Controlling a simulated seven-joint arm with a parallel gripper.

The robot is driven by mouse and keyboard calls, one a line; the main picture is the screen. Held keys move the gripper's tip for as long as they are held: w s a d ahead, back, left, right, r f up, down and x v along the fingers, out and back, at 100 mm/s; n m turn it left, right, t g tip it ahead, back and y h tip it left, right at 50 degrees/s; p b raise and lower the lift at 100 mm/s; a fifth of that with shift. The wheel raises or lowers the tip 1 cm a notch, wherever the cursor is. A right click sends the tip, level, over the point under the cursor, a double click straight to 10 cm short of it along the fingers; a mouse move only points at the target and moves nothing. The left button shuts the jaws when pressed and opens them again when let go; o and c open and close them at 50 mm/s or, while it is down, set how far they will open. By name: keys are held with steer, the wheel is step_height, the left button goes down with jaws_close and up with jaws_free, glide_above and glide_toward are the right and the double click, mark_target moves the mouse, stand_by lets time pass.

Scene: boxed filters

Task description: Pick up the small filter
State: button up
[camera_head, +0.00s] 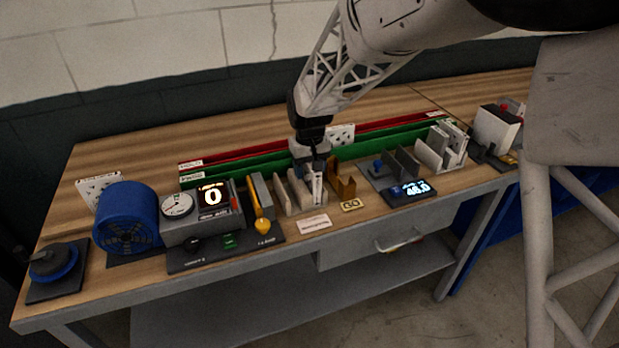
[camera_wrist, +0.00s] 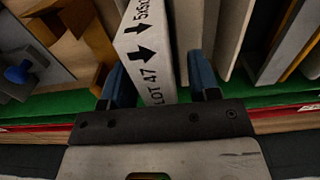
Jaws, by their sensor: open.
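In the wrist view, a narrow white boxed filter (camera_wrist: 140,42) with black arrows and the print "LOT 47" stands between the two blue fingers of my gripper (camera_wrist: 160,82). The left finger is close beside the box; a wider gap shows toward the right finger. I cannot tell whether either finger touches it. In the head view, my gripper (camera_head: 311,168) points down over a row of upright light boxes (camera_head: 299,193) at the middle of the bench. My gripper is open. Its fingertips are partly hidden in the head view, and the label's size print is cut off.
A brown holder (camera_head: 342,184) stands just right of the row. Green (camera_head: 240,171) and red (camera_head: 215,159) rails run behind it. A gauge and display unit (camera_head: 205,207) and blue blower (camera_head: 127,218) stand left. More upright boxes (camera_head: 436,150) stand right. Bare wood shows front left.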

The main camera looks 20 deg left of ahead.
steer(key=shift+f, duration=0.1)
steer(key=shift+c, duration=0.2)
steer(key=c, duration=1)
